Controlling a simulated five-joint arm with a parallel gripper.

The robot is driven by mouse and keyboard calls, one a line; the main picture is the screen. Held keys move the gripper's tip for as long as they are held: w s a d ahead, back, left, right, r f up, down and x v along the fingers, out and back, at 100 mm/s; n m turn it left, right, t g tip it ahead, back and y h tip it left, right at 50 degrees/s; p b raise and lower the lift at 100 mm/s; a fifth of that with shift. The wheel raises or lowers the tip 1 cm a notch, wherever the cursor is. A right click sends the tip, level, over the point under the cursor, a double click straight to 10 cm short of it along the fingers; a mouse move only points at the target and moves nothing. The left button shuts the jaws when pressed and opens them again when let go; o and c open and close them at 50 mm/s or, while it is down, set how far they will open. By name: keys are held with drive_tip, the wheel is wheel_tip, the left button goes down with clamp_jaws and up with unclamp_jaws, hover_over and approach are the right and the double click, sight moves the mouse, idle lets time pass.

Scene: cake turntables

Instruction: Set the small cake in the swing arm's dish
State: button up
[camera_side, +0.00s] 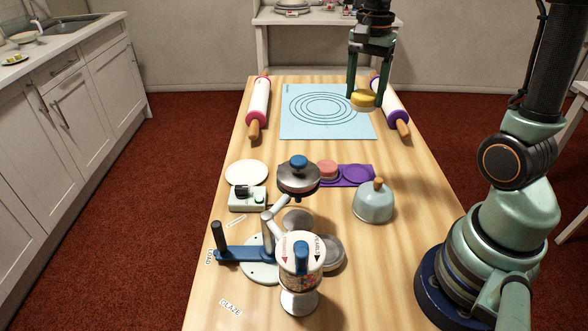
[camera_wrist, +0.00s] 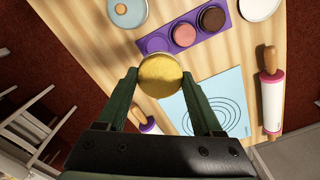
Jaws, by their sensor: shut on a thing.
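My gripper (camera_side: 365,94) is shut on a small yellow cake (camera_side: 362,100), held above the right side of the blue mat. In the wrist view the round cake (camera_wrist: 160,75) sits between the two green fingertips. The swing-arm stand is at the near end of the table: a blue arm (camera_side: 240,253) with a black handle, on a round white base (camera_side: 260,268). A steel round piece with a blue knob (camera_side: 298,176) and a labelled jar of sprinkles (camera_side: 301,262) are around it. Grey round dishes (camera_side: 297,220) (camera_side: 331,252) show low beside the post, partly hidden; I cannot tell which the arm carries.
A purple tray (camera_side: 358,174) holds a pink cake (camera_side: 327,169); the wrist view also shows a brown cake (camera_wrist: 211,19). A grey dome (camera_side: 374,203), white plate (camera_side: 247,173) and small scale-like box (camera_side: 247,198) stand nearby. Rolling pins (camera_side: 259,103) (camera_side: 388,100) flank the mat (camera_side: 308,127).

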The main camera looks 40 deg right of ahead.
drive_tip(key=s+a+n, duration=0.5)
drive_tip(key=a+n, duration=0.3)
drive_tip(key=a, duration=0.3)
drive_tip(key=s+a+n, duration=0.5)
drive_tip(key=a+n, duration=0.3)
drive_tip(key=a, duration=0.4)
wheel_tip(320, 180, down, 19)
drive_tip(key=shift+d+r, duration=0.15)
drive_tip(key=o, duration=1.3)
drive_tip(key=shift+w, duration=0.1)
wheel_tip(320, 180, up, 12)
drive_tip(key=w+d+r+t, duration=0.4)
drive_tip(key=d+r+t, duration=0.1)
drive_tip(key=d+r, duration=0.5)
drive_tip(key=shift+w+d+t, duration=0.15)
drive_tip(key=shift+d+t, duration=0.15)
drive_tip(key=shift+d, duration=0.4)
